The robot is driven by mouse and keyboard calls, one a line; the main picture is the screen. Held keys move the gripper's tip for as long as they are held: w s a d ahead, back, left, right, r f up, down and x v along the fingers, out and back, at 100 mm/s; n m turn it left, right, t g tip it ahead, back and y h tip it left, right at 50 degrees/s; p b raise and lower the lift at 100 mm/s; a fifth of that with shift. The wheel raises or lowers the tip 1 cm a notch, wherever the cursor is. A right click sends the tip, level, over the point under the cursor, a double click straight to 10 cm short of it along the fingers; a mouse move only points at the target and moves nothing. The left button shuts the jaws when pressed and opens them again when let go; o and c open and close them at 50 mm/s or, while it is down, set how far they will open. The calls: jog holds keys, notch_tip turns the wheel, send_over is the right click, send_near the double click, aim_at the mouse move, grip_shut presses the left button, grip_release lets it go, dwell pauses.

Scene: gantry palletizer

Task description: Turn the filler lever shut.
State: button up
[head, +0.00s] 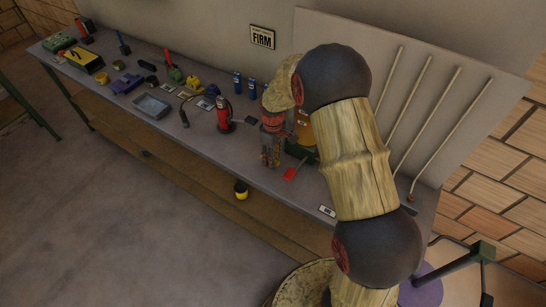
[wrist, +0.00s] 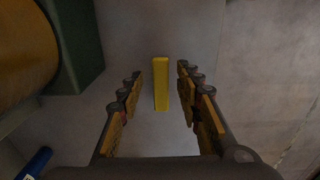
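The filler appears to be the green block with an amber cylinder (head: 303,125), partly hidden by my arm in the head view. In the wrist view the green block (wrist: 82,45) and amber cylinder (wrist: 22,45) are at upper left. A yellow bar (wrist: 161,84), apparently the lever, shows between my fingers, with gaps on both sides. I cannot tell its depth relative to the fingertips. My gripper (wrist: 160,72) is open and empty, pointing down over the bench; it also shows in the head view (head: 270,163). No yellow bar is discernible there.
A red paddle (head: 290,174) lies beside the green block. A red extinguisher-like bottle (head: 224,114) stands left of my gripper, with blue cans (head: 238,83) behind. The grey bench (head: 185,150) holds several small items further left. Pale rods lean against the back panel (head: 478,85).

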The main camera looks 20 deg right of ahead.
notch_tip(320, 180, up, 12)
dwell(0.5)
dwell(0.3)
jog(key=s+a+r+m+t+b, duration=0.1)
jog(key=s+r, duration=0.3)
jog(key=s, duration=0.5)
jog(key=s+a+r+m+t+b, duration=0.2)
jog(key=s+r+m+b, duration=0.2)
jog(key=s, duration=0.6)
jog(key=s+a+r+m+t+b, duration=0.2)
jog(key=s+r+b, duration=0.1)
jog(key=s, duration=0.7)
jog(key=shift+a+r+t, duration=0.25)
jog(key=shift+r+t, duration=0.05)
jog(key=shift+r, duration=0.2)
